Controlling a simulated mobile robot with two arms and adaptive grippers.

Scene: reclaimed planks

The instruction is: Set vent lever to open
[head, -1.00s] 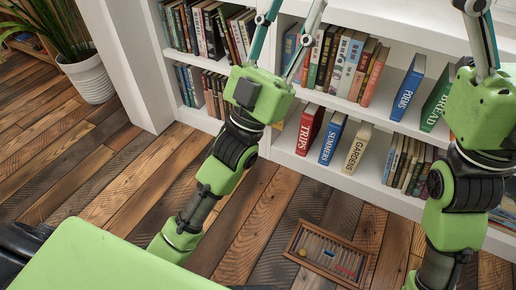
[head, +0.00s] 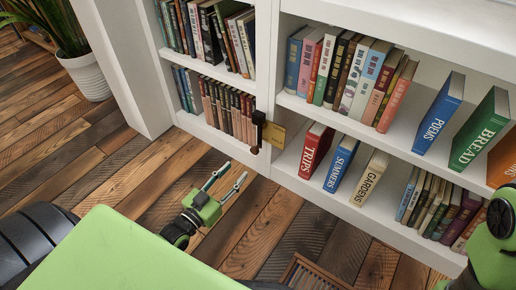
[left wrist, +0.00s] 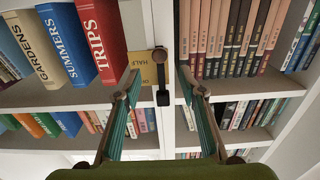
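The vent lever (head: 258,131) is a dark lever on the front of the white shelf upright. In the head view it hangs roughly downward, with a brownish knob at its lower end. A yellow label plate (head: 273,142) sits beside it, and the lever partly covers it. In the left wrist view "HALF" is legible on the plate (left wrist: 147,66). My left gripper (head: 233,170) is open and empty, below and in front of the lever. In the left wrist view the lever (left wrist: 161,76) appears between the spread fingers, apart from them. My right gripper is out of view.
The white bookcase (head: 230,148) holds rows of books on both sides of the lever. The red TRIPS book (head: 315,150) stands near the plate. A wooden slatted tray (head: 312,274) lies on the plank floor. A potted plant (head: 88,76) stands at the left.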

